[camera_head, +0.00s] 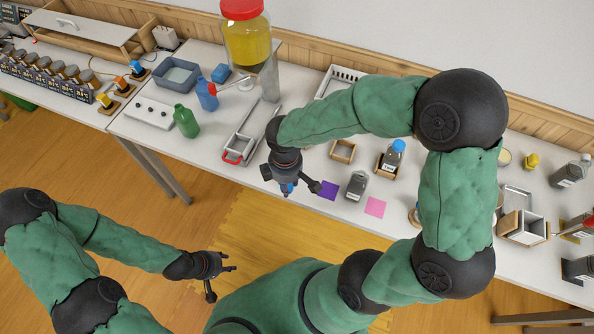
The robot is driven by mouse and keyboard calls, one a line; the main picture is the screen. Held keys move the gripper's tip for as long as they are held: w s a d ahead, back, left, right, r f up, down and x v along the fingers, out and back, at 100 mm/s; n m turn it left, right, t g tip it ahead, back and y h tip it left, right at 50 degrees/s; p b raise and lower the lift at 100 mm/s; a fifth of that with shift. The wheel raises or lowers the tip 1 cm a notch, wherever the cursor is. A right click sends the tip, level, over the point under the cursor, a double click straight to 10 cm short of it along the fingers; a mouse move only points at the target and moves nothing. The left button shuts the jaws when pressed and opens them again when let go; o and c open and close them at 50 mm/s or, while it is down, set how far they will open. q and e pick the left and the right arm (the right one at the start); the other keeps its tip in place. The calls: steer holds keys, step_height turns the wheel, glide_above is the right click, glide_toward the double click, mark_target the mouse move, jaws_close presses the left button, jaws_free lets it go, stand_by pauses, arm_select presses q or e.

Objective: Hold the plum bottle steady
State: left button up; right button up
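A dark grey bottle (356,185) stands on the table near the front edge, between a purple square (326,190) and a pink square (375,207). Another grey bottle with a blue cap and white label (392,158) stands in a small wooden holder behind it. The labels are too small to read, so I cannot tell which is the plum bottle. My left gripper (222,279) is open and empty, over the floor in front of the table. My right gripper (290,183) is open at the table's front edge, left of the purple square, apart from both bottles.
A large yellow jar with a red lid (247,38) stands at the back. A green bottle (186,121), a blue bottle (207,94) and a grey basin (176,75) are to the left. An empty wooden frame (343,151) lies behind the bottles. My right arm hides part of the table.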

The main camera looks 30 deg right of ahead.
steer(key=shift+s+a+r+p, duration=0.15)
steer(key=shift+s+a+r, duration=0.25)
steer(key=shift+a, duration=0.3)
steer(key=shift+s+a+r+p, duration=0.1)
steer(key=shift+s+a+r, duration=0.35)
steer(key=shift+a, duration=0.3)
steer(key=shift+s+a+r+p, duration=0.15)
steer(key=shift+s+a+r, duration=0.1)
steer(key=shift+s+a, duration=0.35)
steer(key=shift+w+a, duration=0.1)
steer(key=shift+w, duration=0.05)
